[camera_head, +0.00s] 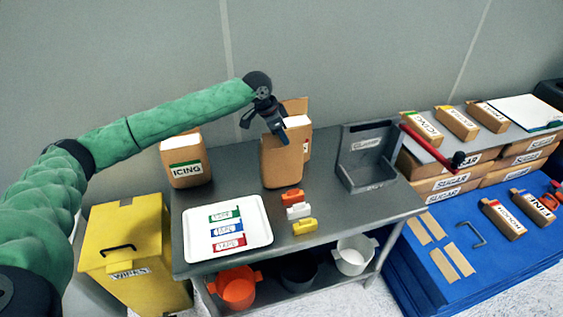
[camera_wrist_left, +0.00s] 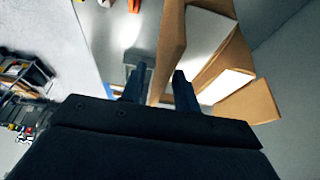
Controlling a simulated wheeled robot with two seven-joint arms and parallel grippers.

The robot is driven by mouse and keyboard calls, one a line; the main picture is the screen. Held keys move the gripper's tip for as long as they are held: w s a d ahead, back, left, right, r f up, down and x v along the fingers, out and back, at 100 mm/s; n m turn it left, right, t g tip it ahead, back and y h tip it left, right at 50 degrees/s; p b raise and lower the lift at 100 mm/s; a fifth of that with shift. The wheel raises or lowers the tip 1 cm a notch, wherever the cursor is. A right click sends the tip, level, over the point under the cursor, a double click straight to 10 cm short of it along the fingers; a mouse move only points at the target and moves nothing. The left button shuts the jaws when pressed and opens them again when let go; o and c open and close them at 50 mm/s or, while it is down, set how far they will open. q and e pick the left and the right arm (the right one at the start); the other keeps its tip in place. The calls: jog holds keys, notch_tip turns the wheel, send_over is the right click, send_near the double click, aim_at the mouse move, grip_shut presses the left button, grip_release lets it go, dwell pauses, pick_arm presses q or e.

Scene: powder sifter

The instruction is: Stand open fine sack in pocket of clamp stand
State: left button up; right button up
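A brown paper sack (camera_head: 281,165) with an open white top stands upright near the middle of the steel table. Its label is not visible. My left gripper (camera_head: 277,132) is over its top rim, fingers pointing down. In the left wrist view the fingers (camera_wrist_left: 160,88) are apart, with the sack's brown side (camera_wrist_left: 170,45) between or just beyond them; I cannot tell if they touch it. The grey clamp stand (camera_head: 366,181), with a label on its back plate and an empty-looking pocket, is to the right. My right gripper is not in view.
An ICING sack (camera_head: 186,175) stands at left, and another brown sack (camera_head: 297,105) close behind the middle one. A white tray (camera_head: 189,252) with labels and several coloured clips (camera_head: 298,210) lie in front. SUGAR sacks (camera_head: 446,181) are stacked right of the stand.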

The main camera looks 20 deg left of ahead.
pick_arm(q)
jog(key=shift+f, duration=0.15)
dwell(0.3)
grip_shut()
dwell(1.1)
jog(key=shift+w, duration=0.1)
